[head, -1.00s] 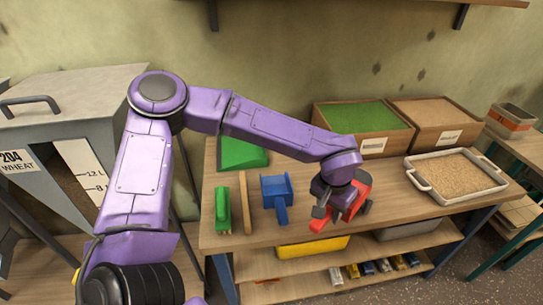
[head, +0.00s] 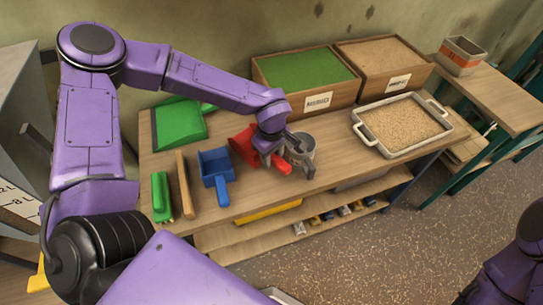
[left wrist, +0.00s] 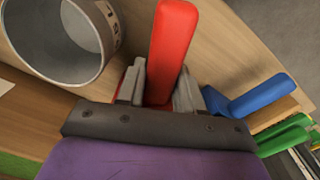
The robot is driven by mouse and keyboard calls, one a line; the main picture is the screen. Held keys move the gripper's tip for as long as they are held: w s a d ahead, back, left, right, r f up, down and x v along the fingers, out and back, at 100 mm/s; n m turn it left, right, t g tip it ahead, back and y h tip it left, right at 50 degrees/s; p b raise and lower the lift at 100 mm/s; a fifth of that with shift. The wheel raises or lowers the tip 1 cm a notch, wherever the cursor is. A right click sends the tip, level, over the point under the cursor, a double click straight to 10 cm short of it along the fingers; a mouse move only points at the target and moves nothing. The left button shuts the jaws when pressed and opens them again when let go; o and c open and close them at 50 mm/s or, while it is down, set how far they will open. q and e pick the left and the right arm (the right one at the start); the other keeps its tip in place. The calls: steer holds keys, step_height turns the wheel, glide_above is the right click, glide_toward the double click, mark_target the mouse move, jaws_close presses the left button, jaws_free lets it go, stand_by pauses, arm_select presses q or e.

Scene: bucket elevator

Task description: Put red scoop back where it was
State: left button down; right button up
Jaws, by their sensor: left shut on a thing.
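The red scoop (head: 243,146) is at the middle of the workbench, right of the blue scoop (head: 216,168). My left gripper (head: 286,165) is shut on its red handle, which stands between the two fingers in the left wrist view (left wrist: 172,48). The gripper and wrist hide part of the scoop. I cannot tell whether the scoop touches the bench top. A grey metal cup (head: 301,147) stands close beside the gripper; it also shows in the left wrist view (left wrist: 62,42). My right gripper is out of view.
Left of the blue scoop lie a wooden stick (head: 186,184) and a green brush (head: 161,196), with a green dustpan (head: 179,124) behind. Two wooden boxes, of green (head: 308,82) and tan (head: 383,60) filling, stand at the back. A grain tray (head: 362,138) sits right.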

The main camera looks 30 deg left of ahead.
arm_select(q)
step_height(320, 180, down, 3)
steer(key=shift+s+r, duration=0.1)
steer(key=shift+s, duration=0.05)
steer(key=shift+w+f, duration=0.7)
steer(key=shift+w, duration=0.2)
steer(key=c, duration=1.1)
jaws_free()
steer(key=o, duration=0.4)
steer(key=shift+s+r, duration=0.2)
steer(key=shift+s, duration=0.05)
steer(key=shift+s+r, duration=0.1)
steer(key=shift+s, duration=0.1)
steer(key=shift+w+r, duration=0.2)
steer(key=shift+w, duration=0.05)
step_height(320, 180, up, 12)
steer(key=shift+s+f+b, duration=0.15)
steer(key=shift+f+b, duration=0.1)
steer(key=shift+b, duration=0.1)
